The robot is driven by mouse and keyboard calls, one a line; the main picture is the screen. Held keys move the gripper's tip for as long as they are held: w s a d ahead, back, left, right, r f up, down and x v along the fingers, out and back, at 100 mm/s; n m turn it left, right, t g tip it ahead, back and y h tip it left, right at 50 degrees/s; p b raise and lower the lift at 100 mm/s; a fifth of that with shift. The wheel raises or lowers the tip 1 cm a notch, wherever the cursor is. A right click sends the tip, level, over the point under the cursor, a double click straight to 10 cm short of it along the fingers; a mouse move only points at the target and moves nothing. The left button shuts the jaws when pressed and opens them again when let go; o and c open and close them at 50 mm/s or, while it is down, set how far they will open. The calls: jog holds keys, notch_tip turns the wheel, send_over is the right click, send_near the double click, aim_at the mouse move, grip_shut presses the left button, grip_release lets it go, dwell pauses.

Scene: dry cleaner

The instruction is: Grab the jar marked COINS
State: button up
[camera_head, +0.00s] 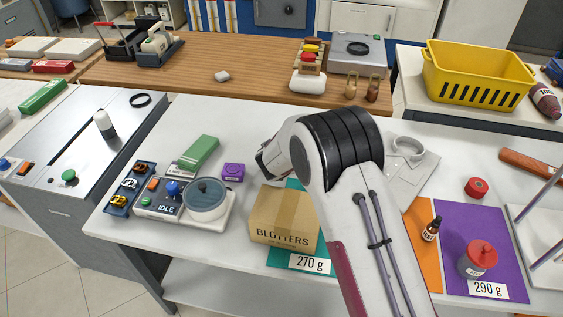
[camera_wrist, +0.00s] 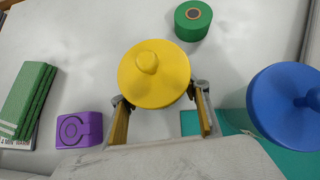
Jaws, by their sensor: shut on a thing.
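In the wrist view, a round yellow-lidded jar (camera_wrist: 154,75) with a knob on top sits between the two fingers of my gripper (camera_wrist: 159,95), which is shut on it. The jar is seen from above, so its body and any label are hidden. I read no COINS marking in either view. A blue-lidded jar (camera_wrist: 283,108) stands to the right, over a teal mat (camera_wrist: 240,122). In the head view my arm hides the gripper's fingers and both of these jars. A red-lidded jar (camera_head: 476,261) stands on a purple mat (camera_head: 458,220) marked 290 g.
A BLOTTERS box (camera_head: 285,217) stands on the teal mat marked 270 g. A purple block (camera_head: 233,171), green stack (camera_head: 200,153) and IDLE device (camera_head: 190,210) are to the left. A green roll (camera_wrist: 193,19) lies beyond the yellow lid. A dropper bottle (camera_head: 431,230) stands right.

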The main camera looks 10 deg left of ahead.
jog(key=shift+r, duration=0.2)
jog(key=shift+r, duration=4.8)
